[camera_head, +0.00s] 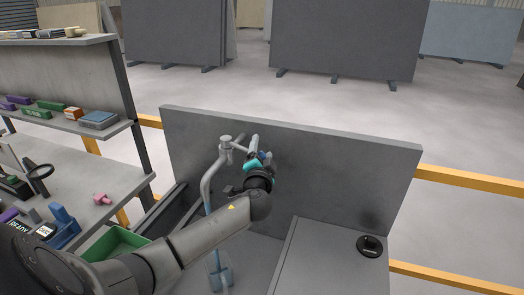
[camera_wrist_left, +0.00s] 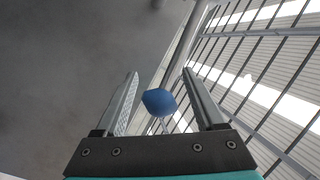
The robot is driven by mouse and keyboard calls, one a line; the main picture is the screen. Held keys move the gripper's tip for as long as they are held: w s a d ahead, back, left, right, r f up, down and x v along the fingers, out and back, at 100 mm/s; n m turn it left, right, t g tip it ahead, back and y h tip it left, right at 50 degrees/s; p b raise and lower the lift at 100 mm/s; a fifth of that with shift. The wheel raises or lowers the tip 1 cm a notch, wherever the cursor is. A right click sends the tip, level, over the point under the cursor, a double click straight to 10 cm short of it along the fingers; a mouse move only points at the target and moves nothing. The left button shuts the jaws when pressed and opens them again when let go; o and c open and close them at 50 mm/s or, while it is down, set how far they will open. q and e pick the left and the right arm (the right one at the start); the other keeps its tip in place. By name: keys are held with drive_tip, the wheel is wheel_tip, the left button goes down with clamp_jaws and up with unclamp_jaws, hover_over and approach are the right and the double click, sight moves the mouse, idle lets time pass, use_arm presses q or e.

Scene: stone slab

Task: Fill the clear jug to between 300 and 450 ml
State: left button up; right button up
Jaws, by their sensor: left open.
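A clear jug (camera_head: 221,277) stands low in the sink area under a grey tap (camera_head: 226,148). A thin blue stream (camera_head: 212,232) runs from the tap's spout down to the jug. The jug looks bluish, but its level and markings are too small to read. My left gripper (camera_head: 253,146) is at the right of the tap, by its upper part. In the left wrist view its fingers (camera_wrist_left: 160,88) are open, with a blue knob (camera_wrist_left: 159,102) showing between them; I cannot tell whether they touch it. My right gripper is not in view.
A grey upright panel (camera_head: 340,180) stands behind the tap. A grey counter (camera_head: 325,265) with a black round item (camera_head: 370,246) is at the right. A shelf unit (camera_head: 125,168) with small items and a green bin (camera_head: 115,243) are at the left.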

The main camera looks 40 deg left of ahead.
use_arm(q)
drive_tip(key=shift+s+d, duration=0.1)
drive_tip(key=b+v, duration=0.2)
drive_tip(key=v, duration=1.3)
